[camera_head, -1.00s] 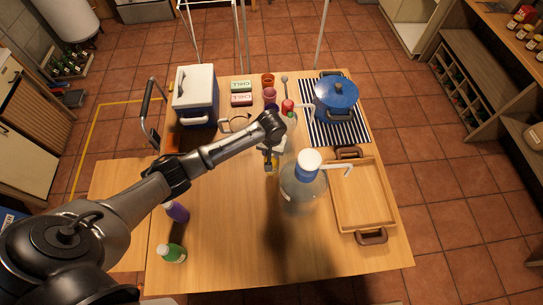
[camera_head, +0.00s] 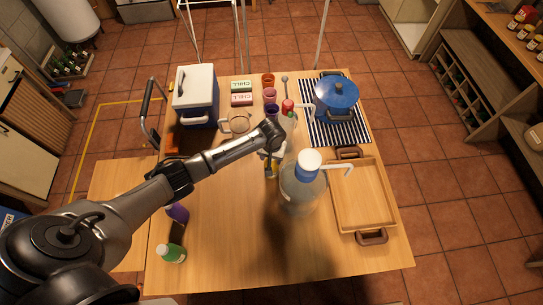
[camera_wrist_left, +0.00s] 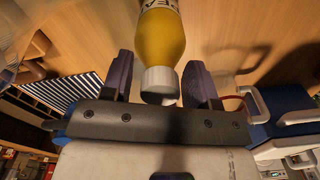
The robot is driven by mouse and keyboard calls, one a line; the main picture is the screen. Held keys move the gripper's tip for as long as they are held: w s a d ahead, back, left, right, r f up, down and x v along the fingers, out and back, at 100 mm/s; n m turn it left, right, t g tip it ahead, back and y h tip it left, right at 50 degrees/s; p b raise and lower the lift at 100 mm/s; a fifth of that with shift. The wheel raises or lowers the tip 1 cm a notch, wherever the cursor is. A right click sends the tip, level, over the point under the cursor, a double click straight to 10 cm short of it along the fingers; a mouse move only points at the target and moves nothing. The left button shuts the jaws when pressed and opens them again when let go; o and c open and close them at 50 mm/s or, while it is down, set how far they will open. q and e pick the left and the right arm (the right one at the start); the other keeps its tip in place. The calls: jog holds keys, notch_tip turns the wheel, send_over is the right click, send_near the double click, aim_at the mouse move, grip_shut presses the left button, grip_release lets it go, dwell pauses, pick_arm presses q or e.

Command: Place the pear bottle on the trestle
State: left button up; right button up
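The pear bottle (camera_head: 271,171) is yellow with a pale cap and stands on the large wooden table, partly hidden by my left gripper. In the left wrist view the bottle (camera_wrist_left: 162,38) shows part of its label, and its cap lies between the two dark fingers. My left gripper (camera_head: 272,153) is over the bottle's top; in the wrist view the gripper (camera_wrist_left: 160,82) is open around the cap, with a small gap on the left side. A lower wooden surface (camera_head: 113,190) adjoins the table at left; I cannot tell if it is the trestle. My right gripper is out of view.
A big water jug with a pump (camera_head: 302,190) stands close right of the bottle. Beyond are a wooden tray (camera_head: 362,192), a blue pot (camera_head: 337,95), cups (camera_head: 269,95) and a cooler (camera_head: 195,97).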

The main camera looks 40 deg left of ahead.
pick_arm(q)
jog(key=shift+o, duration=0.3)
notch_tip(320, 180, up, 12)
jog(key=shift+r+p, duration=0.15)
jog(key=shift+p, duration=0.15)
dwell(0.7)
